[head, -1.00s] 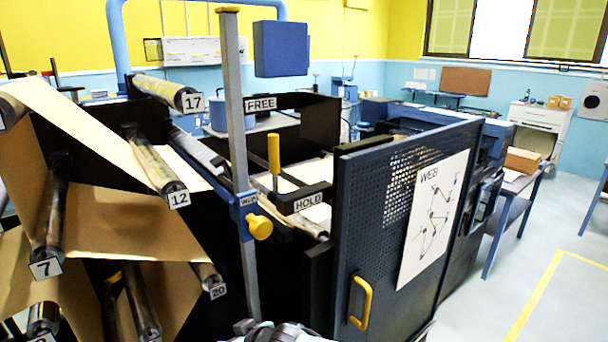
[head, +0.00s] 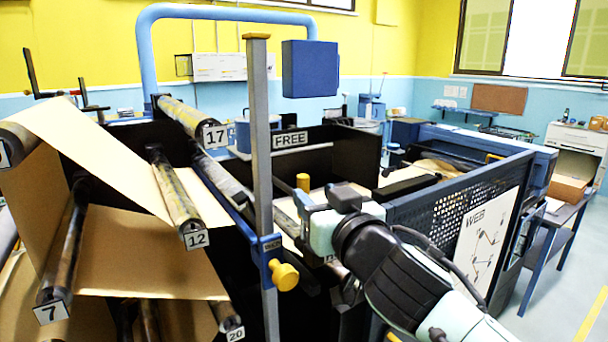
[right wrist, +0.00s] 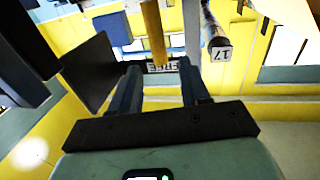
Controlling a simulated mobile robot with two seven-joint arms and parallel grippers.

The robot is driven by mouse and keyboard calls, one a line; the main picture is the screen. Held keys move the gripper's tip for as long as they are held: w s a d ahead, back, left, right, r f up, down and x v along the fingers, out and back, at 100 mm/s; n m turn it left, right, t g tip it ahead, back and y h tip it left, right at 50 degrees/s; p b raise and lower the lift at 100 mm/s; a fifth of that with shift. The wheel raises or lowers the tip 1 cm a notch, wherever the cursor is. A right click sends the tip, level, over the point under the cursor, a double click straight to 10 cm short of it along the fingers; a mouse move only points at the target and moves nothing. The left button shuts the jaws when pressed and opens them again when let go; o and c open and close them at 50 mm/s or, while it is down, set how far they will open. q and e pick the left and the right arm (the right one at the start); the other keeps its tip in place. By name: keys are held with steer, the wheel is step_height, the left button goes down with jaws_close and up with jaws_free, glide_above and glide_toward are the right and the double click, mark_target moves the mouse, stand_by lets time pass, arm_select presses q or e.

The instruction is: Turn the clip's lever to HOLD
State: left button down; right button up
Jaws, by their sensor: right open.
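The clip's yellow lever (head: 303,183) stands upright between the FREE plate (head: 290,140) and the HOLD plate, which my right arm mostly covers. Its lower part is hidden behind my right gripper (head: 306,206). In the right wrist view my right gripper (right wrist: 160,75) is open, with one finger on each side of the yellow lever (right wrist: 153,34). I cannot tell whether the lever is between the fingertips or just beyond them. The FREE plate (right wrist: 163,66) shows upside down between the fingers. My left gripper is not in view.
A grey post (head: 260,130) with a yellow knob (head: 285,275) stands left of my right gripper. Numbered rollers, such as roller 12 (head: 175,190), carry kraft paper at the left. The perforated blue guard with the WEB sheet (head: 484,240) is behind and right of my arm.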

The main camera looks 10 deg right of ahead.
mark_target(305, 184)
steer(key=w+p, duration=0.1)
steer(key=w, duration=0.2)
steer(key=w+a, duration=0.1)
steer(key=w, duration=0.2)
steer(key=shift+w+a+r+p, duration=0.1)
steer(key=shift+r+p, duration=0.05)
steer(key=shift+p, duration=0.25)
steer(key=shift+w, duration=0.45)
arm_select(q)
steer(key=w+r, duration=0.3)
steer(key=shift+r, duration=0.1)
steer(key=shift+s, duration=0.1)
arm_select(e)
steer(key=shift+s, duration=0.1)
jaws_close()
